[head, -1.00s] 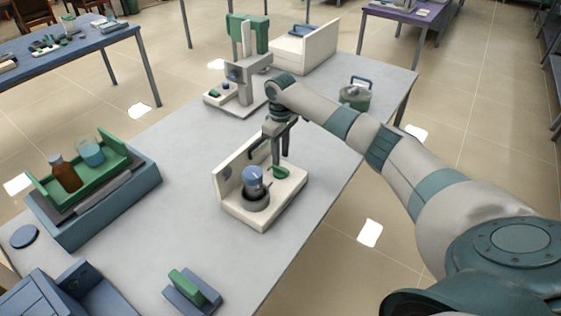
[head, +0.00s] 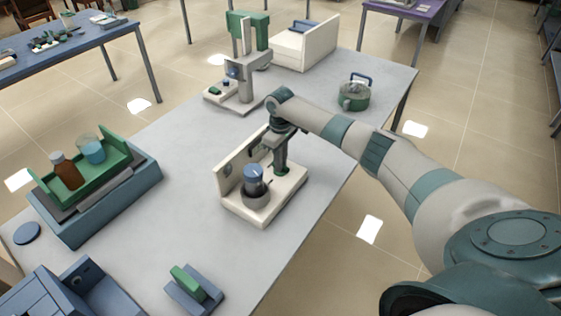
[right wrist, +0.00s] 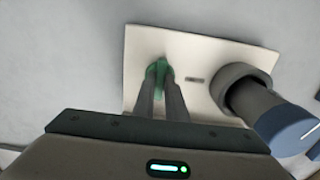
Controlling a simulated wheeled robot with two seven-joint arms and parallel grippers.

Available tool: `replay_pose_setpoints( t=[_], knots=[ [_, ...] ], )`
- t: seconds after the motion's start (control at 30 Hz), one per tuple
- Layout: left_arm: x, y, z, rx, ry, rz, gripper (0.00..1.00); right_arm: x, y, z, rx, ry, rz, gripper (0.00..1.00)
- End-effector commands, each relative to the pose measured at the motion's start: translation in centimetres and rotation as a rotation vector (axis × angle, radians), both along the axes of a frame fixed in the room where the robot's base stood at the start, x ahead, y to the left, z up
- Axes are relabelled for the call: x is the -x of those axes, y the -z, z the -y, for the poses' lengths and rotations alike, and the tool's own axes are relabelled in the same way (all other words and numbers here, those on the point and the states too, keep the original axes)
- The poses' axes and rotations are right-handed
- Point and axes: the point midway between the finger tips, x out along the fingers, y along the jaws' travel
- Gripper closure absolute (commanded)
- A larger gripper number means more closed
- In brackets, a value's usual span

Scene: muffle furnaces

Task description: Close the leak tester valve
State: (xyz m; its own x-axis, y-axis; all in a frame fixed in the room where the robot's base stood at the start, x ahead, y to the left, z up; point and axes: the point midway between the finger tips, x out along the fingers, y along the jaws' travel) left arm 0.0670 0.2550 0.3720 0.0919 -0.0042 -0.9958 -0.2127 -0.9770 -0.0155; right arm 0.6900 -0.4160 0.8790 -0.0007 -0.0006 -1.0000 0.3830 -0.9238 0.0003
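The leak tester is a cream L-shaped stand (head: 236,213) near the middle of the grey table. It carries a dark round seat with a blue-capped cylinder (head: 254,180), and a green valve handle (head: 283,170) at its right side. My right gripper (head: 281,166) points down over the valve. In the right wrist view its two dark fingers (right wrist: 160,85) are close together with the green handle (right wrist: 158,70) between their tips, so it looks shut on it. The fingers hide part of the handle. My left gripper is not in view.
Behind stands a cream press-like device (head: 240,88) and a green pot with a blue handle (head: 355,93). At left, a blue stand (head: 105,205) holds a green tray with a bottle and beaker. A small blue-green block (head: 190,290) lies in front. Table between is clear.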

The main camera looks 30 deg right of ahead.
Motion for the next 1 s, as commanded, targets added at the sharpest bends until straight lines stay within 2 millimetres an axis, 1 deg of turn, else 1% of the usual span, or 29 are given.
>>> replay_pose_setpoints(
  t=[0.27, 0.47, 0.67, 1.0],
  knots=[
    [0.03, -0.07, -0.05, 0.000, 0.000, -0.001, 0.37, -0.03, -0.09, 0.01, 0.000, -0.017, 0.001, 1.00],
    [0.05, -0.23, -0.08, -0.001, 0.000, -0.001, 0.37, -0.05, -0.14, 0.00, -0.001, -0.081, 0.000, 1.00],
    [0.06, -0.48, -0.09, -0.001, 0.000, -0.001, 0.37, -0.08, -0.18, -0.01, -0.002, -0.204, 0.001, 1.00],
    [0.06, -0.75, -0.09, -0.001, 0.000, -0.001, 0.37, -0.16, -0.21, 0.01, -0.001, -0.507, 0.003, 1.00]
  ],
)
